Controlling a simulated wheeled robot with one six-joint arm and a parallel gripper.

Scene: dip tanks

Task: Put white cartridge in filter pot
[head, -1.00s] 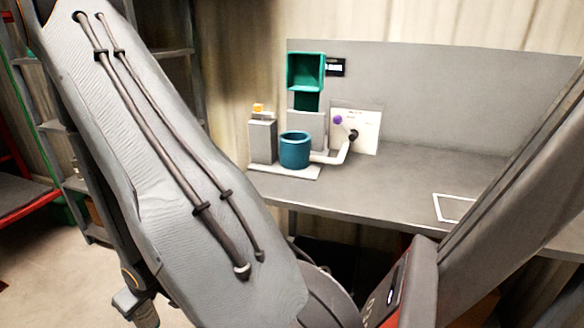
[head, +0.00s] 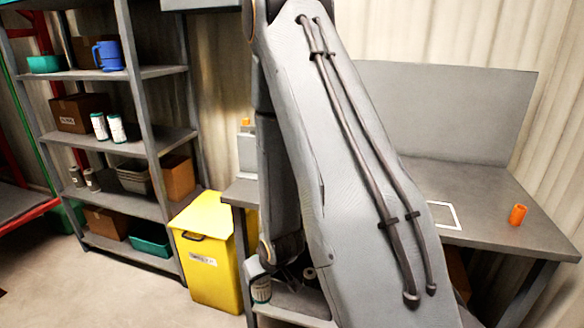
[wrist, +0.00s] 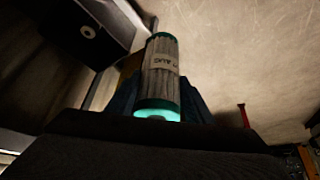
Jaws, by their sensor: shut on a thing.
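My gripper (wrist: 158,106) is shut on a pleated cartridge (wrist: 160,75) with green end caps and a printed label. It looks pale grey in the shade of the wrist view. In the head view the cartridge (head: 261,291) hangs below my arm, in front of the bench's left end and near the yellow bin. The filter pot is hidden behind my arm. Only the grey block (head: 247,156) with an orange top, at the bench's left end, shows beside the arm.
The bench (head: 480,190) carries a white outlined square (head: 443,215) and an orange cylinder (head: 517,215). A yellow bin (head: 208,262) stands left of it. The shelf rack (head: 155,146) holds two white cartridges (head: 108,127), two greyer ones (head: 84,178), boxes and a blue jug (head: 108,55).

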